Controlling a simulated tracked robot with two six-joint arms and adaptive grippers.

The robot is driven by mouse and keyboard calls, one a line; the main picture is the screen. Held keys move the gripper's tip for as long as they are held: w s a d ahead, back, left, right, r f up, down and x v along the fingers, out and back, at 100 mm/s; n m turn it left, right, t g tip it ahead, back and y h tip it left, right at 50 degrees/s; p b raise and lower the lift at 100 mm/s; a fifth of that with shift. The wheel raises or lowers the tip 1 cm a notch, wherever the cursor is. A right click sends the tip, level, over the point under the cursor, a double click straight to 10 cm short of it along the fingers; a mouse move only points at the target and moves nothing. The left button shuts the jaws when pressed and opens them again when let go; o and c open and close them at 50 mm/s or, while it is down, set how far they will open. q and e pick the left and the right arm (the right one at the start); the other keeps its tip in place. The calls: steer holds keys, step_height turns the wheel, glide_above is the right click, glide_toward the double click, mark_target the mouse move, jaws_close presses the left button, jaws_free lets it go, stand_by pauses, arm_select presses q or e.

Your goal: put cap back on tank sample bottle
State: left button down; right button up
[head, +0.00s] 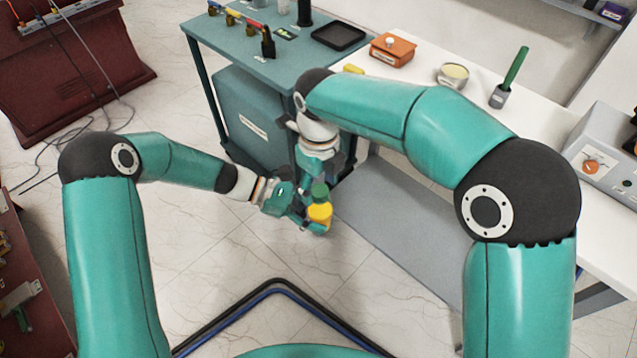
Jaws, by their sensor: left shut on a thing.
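A small bottle (319,214) with a yellow body is in front of me, above the floor, near the front edge of the bench. My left gripper (306,217) is shut on the bottle from its left side. A green cap (320,190) shows right above the bottle. I cannot tell whether it sits on the neck or is held just over it. My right gripper (324,183) points down at the cap from above and behind. Its fingers are small and partly hidden, so I cannot tell whether they grip the cap.
A teal bench (290,60) holds a black tray (338,36) and several valves. A white table (420,88) carries an orange box (392,49), a round tin (452,75), a green-handled tool (509,78) and a grey instrument (605,150). Open floor (230,270) lies below the grippers.

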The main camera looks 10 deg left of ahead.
steer(key=shift+r, duration=0.1)
steer(key=shift+r, duration=2.15)
steer(key=shift+c, duration=0.4)
